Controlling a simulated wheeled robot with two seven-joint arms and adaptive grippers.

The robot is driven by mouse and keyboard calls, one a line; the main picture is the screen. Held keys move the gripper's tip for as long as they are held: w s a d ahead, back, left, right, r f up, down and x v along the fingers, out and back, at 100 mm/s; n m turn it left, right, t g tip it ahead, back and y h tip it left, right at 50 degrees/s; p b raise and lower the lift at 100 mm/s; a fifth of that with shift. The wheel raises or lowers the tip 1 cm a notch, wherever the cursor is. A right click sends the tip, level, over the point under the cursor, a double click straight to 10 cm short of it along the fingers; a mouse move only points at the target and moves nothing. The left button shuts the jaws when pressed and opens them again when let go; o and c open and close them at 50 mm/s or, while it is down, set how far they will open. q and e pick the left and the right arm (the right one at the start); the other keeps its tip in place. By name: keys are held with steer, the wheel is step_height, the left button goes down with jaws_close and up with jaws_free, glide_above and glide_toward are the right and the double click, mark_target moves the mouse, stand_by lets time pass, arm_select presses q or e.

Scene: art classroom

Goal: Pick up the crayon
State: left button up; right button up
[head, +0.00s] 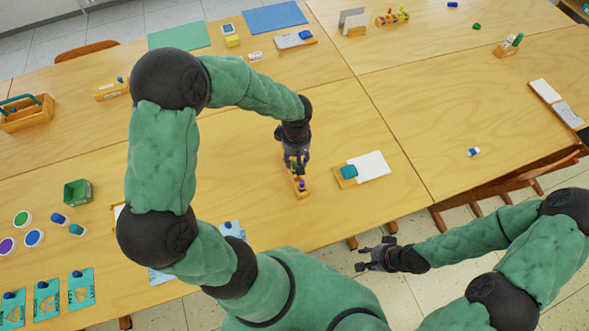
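A small wooden holder (304,193) stands on the table under my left gripper (297,165). A purple crayon-like piece (301,185) shows in it, with bits of green and yellow beside the fingers. The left gripper points down at the holder's far end. Its fingers are dark and partly hidden by my wrist, so I cannot tell whether they are open or touch a crayon. My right gripper (366,259) is open and empty, low beyond the table's near edge, above the floor.
A white sheet with a teal block (348,171) lies right of the holder. A blue-and-white piece (473,152) lies farther right. Paint pots (34,238), a green box (77,192) and cards (81,289) are at left. A chair (505,188) stands at the right edge.

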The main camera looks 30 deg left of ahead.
arm_select(q)
steer(key=f, duration=0.2)
steer(key=f+b, duration=0.1)
steer(key=f, duration=0.1)
steer(key=shift+s+a+f, duration=0.15)
steer(key=shift+a+f, duration=0.05)
steer(key=shift+f, duration=0.05)
jaws_close()
steer(key=shift+r, duration=0.1)
steer(key=shift+r, duration=0.1)
steer(key=shift+r, duration=0.65)
steer(key=s+d+r+p, duration=0.1)
steer(key=s+r+p, duration=0.3)
steer(key=s+r, duration=0.7)
steer(key=s, duration=0.3)
steer(key=shift+d+r+p, duration=0.15)
steer(key=shift+r+p, duration=0.1)
steer(key=shift+p, duration=0.05)
